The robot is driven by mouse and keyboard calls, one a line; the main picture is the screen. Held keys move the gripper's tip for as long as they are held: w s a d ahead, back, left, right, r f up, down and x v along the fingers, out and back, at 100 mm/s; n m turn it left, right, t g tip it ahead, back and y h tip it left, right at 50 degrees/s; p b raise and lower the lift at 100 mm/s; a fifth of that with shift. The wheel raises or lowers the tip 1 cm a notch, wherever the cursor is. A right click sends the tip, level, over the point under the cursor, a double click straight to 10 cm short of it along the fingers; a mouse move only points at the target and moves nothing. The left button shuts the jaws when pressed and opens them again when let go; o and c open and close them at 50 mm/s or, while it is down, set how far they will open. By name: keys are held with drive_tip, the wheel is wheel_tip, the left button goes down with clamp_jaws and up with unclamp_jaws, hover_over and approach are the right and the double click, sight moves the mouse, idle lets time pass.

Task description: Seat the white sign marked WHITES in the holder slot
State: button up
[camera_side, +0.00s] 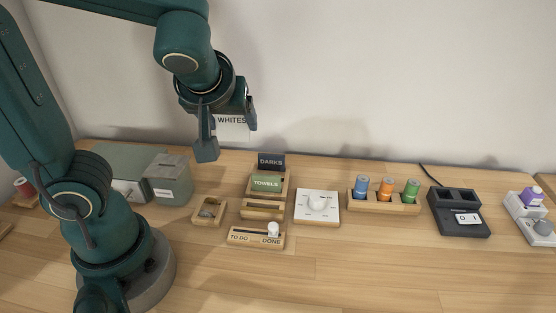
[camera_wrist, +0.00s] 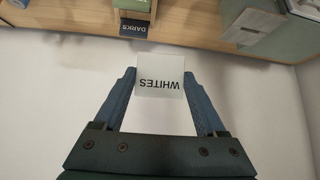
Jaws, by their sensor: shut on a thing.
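My gripper (camera_side: 224,138) is shut on the white sign marked WHITES (camera_side: 231,121) and holds it in the air above the table, near the back wall. In the wrist view the sign (camera_wrist: 160,76) sits between the two fingers of my gripper (camera_wrist: 158,82), its lettering upside down. Below and to the right in the side view stands a stepped wooden sign holder. It bears a dark DARKS sign (camera_side: 271,161) at the back and a green TOWELS sign (camera_side: 267,183) in front. A low wooden block with a slot (camera_side: 263,209) lies in front of these and holds no sign.
A TO DO/DONE slider (camera_side: 256,238) lies in front. A white dial box (camera_side: 317,207), a rack of several coloured spools (camera_side: 384,206) and a black device (camera_side: 459,212) stand right. Grey-green boxes (camera_side: 167,179) stand left. The front table is clear.

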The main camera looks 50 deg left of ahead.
drive_tip(key=w+d+r+t+y, duration=0.1)
drive_tip(key=d+r+t, duration=0.15)
drive_tip(key=d, duration=0.35)
drive_tip(key=shift+m+y, duration=0.4)
drive_tip(key=shift+d+f, duration=0.1)
drive_tip(key=shift+f, duration=7.35)
drive_tip(key=shift+f, duration=1.2)
drive_tip(key=o, duration=1.2)
drive_tip(key=shift+o, duration=0.2)
wheel_tip(320, 180, up, 7)
